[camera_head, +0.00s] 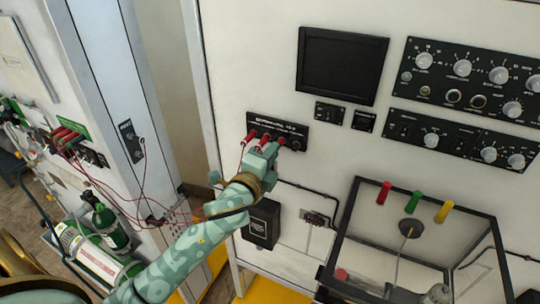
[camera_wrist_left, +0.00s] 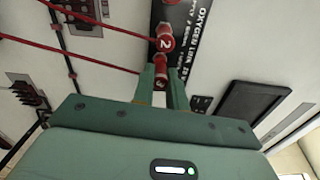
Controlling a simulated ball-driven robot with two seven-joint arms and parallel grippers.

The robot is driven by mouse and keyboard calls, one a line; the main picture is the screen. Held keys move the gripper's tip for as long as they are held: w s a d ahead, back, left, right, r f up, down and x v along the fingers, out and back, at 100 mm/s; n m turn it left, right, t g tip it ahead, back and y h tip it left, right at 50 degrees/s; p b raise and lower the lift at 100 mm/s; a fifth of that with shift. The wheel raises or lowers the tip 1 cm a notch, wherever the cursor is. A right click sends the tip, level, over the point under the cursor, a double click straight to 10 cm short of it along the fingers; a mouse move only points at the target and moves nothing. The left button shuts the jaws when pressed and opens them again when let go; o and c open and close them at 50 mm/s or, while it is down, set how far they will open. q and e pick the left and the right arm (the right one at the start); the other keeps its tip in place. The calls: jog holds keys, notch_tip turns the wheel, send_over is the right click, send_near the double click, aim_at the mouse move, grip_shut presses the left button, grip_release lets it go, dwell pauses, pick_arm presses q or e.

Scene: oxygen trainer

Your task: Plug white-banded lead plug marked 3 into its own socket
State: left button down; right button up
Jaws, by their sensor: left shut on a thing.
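My left gripper (camera_head: 263,153) is in front of the black oxygen link panel (camera_head: 292,127) on the pale wall. In the left wrist view its two green fingers (camera_wrist_left: 161,78) are shut on a red plug with a pale band (camera_wrist_left: 160,66); its mark is not readable. The held plug is at the panel's face; I cannot tell whether it is seated in a socket. A red plug marked 2 (camera_wrist_left: 165,43) sits in the panel just beyond it. In the head view several red plugs show along the panel, partly behind the gripper. My right gripper is not in view.
Thin red leads (camera_head: 143,190) run left to a rack with red plugs (camera_head: 68,136). A dark screen (camera_head: 342,66) and knob panels (camera_head: 462,82) are on the wall to the right. A clear-sided box (camera_head: 486,253) with coloured caps stands at lower right.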

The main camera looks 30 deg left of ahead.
pick_arm(q)
jog(key=shift+w+r, duration=0.1)
jog(key=shift+w, duration=0.3)
jog(key=c, duration=1.3)
grip_release()
jog(key=shift+w, duration=0.1)
jog(key=s, duration=1.1)
jog(key=s+d+b, duration=0.1)
jog(key=s, duration=0.4)
jog(key=shift+s, duration=0.2)
jog(key=shift+a, duration=0.1)
